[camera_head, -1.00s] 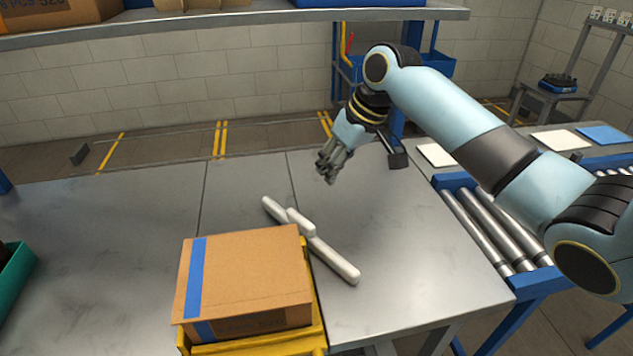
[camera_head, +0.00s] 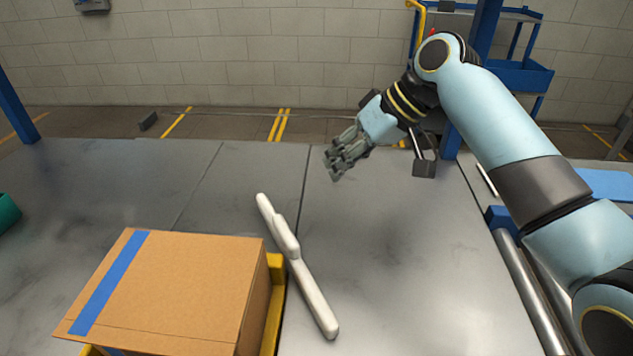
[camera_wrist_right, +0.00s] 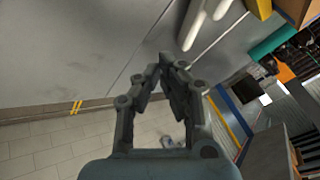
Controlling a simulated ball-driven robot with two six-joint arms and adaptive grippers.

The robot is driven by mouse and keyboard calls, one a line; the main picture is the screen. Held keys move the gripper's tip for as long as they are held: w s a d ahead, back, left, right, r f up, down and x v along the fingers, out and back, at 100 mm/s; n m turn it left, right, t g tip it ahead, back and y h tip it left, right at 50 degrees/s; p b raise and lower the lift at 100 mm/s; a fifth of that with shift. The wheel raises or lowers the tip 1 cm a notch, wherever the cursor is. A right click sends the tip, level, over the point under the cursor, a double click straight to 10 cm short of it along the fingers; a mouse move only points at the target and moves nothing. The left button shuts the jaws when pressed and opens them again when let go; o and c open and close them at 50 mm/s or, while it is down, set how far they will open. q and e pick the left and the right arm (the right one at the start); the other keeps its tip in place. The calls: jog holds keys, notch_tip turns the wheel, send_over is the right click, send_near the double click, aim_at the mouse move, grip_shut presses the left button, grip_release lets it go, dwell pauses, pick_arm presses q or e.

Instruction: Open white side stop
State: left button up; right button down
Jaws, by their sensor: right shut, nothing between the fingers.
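The white side stop (camera_head: 312,290) lies on the grey metal table, a long rounded bar with a shorter white piece (camera_head: 285,236) against its middle. It runs slantwise, its near end beside the cardboard box. Its white bars also show at the top of the right wrist view (camera_wrist_right: 193,27). My right gripper (camera_head: 337,168) is above the table, beyond and to the right of the stop's far end, and apart from it. Its fingers are closed together and empty; the tips also show in the right wrist view (camera_wrist_right: 172,63). My left gripper is not in view.
A cardboard box (camera_head: 180,290) with blue tape stands in a yellow crate (camera_head: 274,300) left of the stop. A roller conveyor (camera_head: 535,300) is at the right. A teal bin (camera_head: 8,212) is at the left edge. The table around the gripper is clear.

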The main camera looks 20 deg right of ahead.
jog(key=x, duration=0.8)
jog(key=shift+a+f, duration=0.1)
jog(key=shift+f, duration=0.15)
jog(key=a, duration=0.3)
jog(key=shift+a+f, duration=0.1)
jog(key=shift+f, duration=0.1)
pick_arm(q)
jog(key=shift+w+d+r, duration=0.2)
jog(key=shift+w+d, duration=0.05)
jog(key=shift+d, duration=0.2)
pick_arm(e)
jog(key=shift+s+a, duration=0.15)
jog(key=shift+a, duration=0.3)
pick_arm(q)
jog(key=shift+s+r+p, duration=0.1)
jog(key=shift+p, duration=0.2)
